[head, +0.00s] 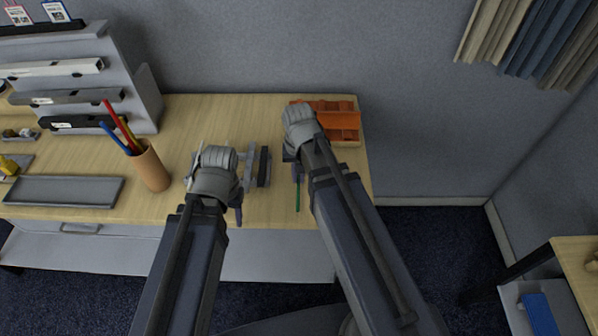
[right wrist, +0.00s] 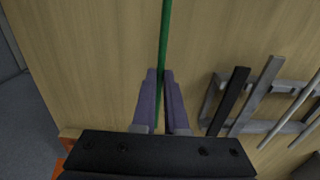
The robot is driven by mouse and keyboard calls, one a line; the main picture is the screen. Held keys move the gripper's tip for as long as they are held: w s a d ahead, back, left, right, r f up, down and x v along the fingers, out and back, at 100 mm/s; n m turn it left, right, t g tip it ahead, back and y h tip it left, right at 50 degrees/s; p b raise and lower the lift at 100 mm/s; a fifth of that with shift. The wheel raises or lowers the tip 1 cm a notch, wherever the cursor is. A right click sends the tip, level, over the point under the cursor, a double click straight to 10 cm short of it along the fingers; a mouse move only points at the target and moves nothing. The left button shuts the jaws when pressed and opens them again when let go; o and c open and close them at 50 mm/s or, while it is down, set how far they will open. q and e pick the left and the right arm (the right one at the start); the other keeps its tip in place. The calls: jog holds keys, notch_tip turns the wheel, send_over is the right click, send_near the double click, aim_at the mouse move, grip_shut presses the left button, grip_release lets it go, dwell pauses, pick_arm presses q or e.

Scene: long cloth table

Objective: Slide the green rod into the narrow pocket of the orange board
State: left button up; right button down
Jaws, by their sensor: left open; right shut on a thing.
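The green rod (head: 298,196) is held in my right gripper (head: 294,171). In the right wrist view the green rod (right wrist: 165,38) runs up between the two closed fingers of this gripper (right wrist: 160,74) and out of the top of the picture. The orange board (head: 340,122) lies at the back right of the table, partly hidden behind my right wrist. Its narrow pocket cannot be made out. A bit of the orange board (right wrist: 66,141) shows at the lower left of the right wrist view. My left gripper (head: 216,172) is open near the table's middle, its fingers partly hidden.
A grey rack with a black bar (head: 264,166) stands between my grippers; it also shows in the right wrist view (right wrist: 238,102). A tan cup of pencils (head: 152,168), a grey tray (head: 64,191) and a stepped shelf (head: 120,85) are at left.

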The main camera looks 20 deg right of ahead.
jog(key=shift+a, duration=0.1)
jog(key=shift+w, duration=0.1)
dwell(0.3)
jog(key=shift+w+d, duration=0.3)
jog(key=shift+w, duration=0.6)
jog(key=shift+w+d, duration=0.25)
jog(key=shift+w, duration=0.65)
jog(key=shift+w+d, duration=0.3)
jog(key=shift+w, duration=0.6)
jog(key=shift+w+d, duration=0.5)
jog(key=shift+w, duration=1.2)
jog(key=shift+w+d, duration=0.5)
jog(key=shift+w, duration=1.15)
jog(key=shift+w+d, duration=0.5)
jog(key=shift+w, duration=1.2)
jog(key=shift+s, duration=0.15)
